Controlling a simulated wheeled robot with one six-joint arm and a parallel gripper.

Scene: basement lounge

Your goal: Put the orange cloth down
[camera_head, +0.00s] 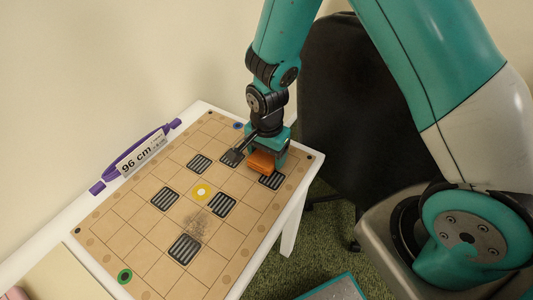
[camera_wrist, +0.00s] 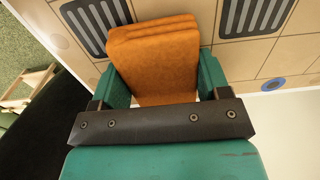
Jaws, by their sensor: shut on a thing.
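The orange cloth (camera_wrist: 155,62) is a folded, block-like piece between the two green fingers of my gripper (camera_wrist: 160,85) in the wrist view. In the head view the cloth (camera_head: 262,162) shows at my gripper (camera_head: 268,155), over the right part of the tan grid board (camera_head: 142,210). My gripper is shut on it. I cannot tell whether the cloth touches the board. The board lies on a white table (camera_head: 293,204).
A black chair (camera_head: 345,110) is right of the table.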

